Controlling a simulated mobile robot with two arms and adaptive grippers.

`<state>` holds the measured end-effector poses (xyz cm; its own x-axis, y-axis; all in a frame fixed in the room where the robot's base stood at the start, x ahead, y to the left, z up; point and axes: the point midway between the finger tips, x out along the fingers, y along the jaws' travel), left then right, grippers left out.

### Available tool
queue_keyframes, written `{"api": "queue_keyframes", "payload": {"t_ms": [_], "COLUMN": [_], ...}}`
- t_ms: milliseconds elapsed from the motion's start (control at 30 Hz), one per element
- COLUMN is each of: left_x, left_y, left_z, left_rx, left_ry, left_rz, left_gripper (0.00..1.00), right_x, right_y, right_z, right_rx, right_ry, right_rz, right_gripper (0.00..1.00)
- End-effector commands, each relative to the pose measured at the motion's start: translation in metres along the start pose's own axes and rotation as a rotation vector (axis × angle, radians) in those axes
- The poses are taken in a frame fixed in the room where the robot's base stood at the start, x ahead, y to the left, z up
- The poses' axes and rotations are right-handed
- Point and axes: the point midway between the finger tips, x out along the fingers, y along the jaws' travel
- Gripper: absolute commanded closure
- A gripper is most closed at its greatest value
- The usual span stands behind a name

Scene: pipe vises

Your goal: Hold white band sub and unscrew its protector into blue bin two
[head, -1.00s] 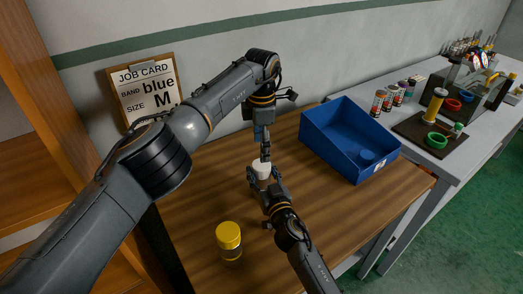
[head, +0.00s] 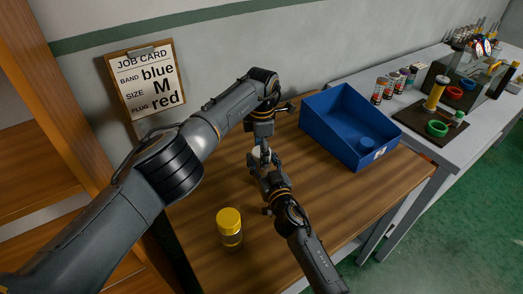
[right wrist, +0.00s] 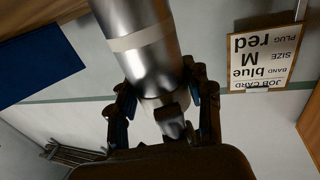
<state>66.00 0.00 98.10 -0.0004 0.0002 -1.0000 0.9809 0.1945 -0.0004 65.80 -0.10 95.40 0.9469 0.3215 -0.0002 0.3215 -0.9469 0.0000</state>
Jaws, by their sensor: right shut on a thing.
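The white band sub (right wrist: 135,62) is a steel cylinder with a white band around it, seen large in the right wrist view. My right gripper (right wrist: 160,105) is shut on it, with a finger on either side. In the head view my right gripper (head: 262,172) holds it above the wooden table, and only a small white part (head: 257,153) shows between the grippers. My left gripper (head: 262,145) points down from above at that white part; its fingers are too small and overlapped to judge. The blue bin (head: 318,128) stands on the table to the right, with a blue cylindrical piece inside.
A yellow-capped jar-like piece (head: 229,226) stands at the table's front left. A grey bench (head: 414,150) at right holds several small bottles and a dark vise board. The table's front right is clear.

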Motion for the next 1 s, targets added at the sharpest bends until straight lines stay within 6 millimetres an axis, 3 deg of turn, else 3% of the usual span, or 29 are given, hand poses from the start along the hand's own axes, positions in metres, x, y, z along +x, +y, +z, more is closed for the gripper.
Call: {"api": "queue_keyframes", "payload": {"t_ms": [33,200,367,700,1000], "left_x": [-0.0002,-0.0002,-0.0005,-0.0007,-0.0005], "left_y": [0.0001,0.0001,0.0002,0.0004,0.0007], "left_z": [-0.0001,-0.0001,-0.0002,-0.0002,-0.0007], "left_rx": [0.0,-0.001,-0.091,-0.543,-0.571], "left_ry": [0.0,0.0,0.0,-0.001,0.0], "left_rz": [0.0,0.0,0.0,0.0,0.001], "left_gripper": [0.55,0.86,0.86,0.86,0.86], "right_x": [-0.0001,-0.0001,-0.0001,-0.0001,-0.0001], "right_y": [0.0002,0.0002,0.0002,0.0002,0.0005], "right_z": [0.0006,0.0006,0.0006,0.0006,0.0005], "right_rx": [-0.001,0.0,0.0,0.0,0.001], "right_ry": [-0.001,-0.001,-0.001,-0.001,-0.001], "right_rz": [0.0,0.0,0.001,0.001,0.002], "right_gripper": [1.0,1.0,1.0,1.0,1.0]}}
